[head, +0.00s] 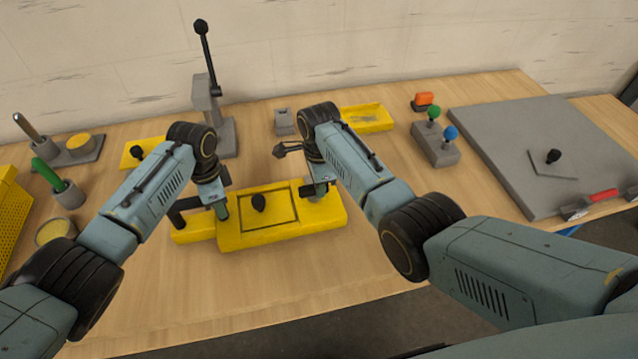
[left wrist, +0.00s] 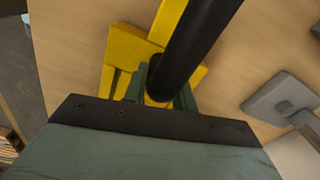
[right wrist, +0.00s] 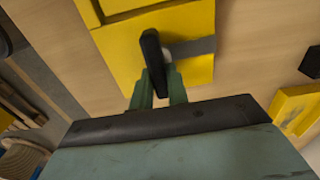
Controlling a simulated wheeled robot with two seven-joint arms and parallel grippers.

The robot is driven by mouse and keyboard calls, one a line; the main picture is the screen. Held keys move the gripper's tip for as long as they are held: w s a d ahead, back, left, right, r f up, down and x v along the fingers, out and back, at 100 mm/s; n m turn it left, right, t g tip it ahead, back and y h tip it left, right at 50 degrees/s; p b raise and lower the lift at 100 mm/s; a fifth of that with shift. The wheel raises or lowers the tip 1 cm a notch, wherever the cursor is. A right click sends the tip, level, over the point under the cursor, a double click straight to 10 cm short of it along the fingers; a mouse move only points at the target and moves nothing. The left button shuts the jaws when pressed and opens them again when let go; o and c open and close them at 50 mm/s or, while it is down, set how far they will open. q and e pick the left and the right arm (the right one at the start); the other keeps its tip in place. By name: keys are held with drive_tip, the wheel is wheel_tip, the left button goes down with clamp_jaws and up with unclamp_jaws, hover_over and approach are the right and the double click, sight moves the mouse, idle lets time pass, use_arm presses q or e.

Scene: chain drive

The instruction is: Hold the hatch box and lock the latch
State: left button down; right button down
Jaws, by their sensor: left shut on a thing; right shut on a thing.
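The yellow hatch box (head: 285,237) lies on the table at the middle, with a closed-looking square hatch that has a black knob (head: 259,202). My left gripper (head: 222,208) is at the box's left side. In the left wrist view its fingers are shut on a thick black bar handle (left wrist: 195,45) over the yellow box. My right gripper (head: 320,190) is at the box's right end. In the right wrist view its fingers are shut on the black latch handle (right wrist: 153,52). A grey latch strip (right wrist: 194,47) lies beside that handle.
A grey lever stand (head: 222,130) rises behind the box. A yellow tray (head: 368,119), a grey block with green and blue knobs (head: 436,150) and a large grey panel (head: 550,130) stand to the right. Cups and a green handle (head: 45,173) are at left. The front table is clear.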

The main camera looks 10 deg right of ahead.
drive_tip(key=shift+n, duration=0.3)
drive_tip(key=n, duration=0.4)
drive_tip(key=shift+w+a, duration=0.1)
drive_tip(key=shift+w, duration=0.1)
drive_tip(key=n, duration=0.5)
drive_tip(key=shift+w+a, duration=0.15)
drive_tip(key=shift+w, duration=0.05)
drive_tip(key=n, duration=0.4)
drive_tip(key=shift+w+a, duration=0.1)
drive_tip(key=shift+a, duration=0.15)
drive_tip(key=shift+a+n, duration=0.15)
drive_tip(key=shift+n, duration=1.95)
drive_tip(key=c, duration=1.4)
unclamp_jaws()
drive_tip(key=shift+o, duration=0.2)
drive_tip(key=shift+w, duration=0.1)
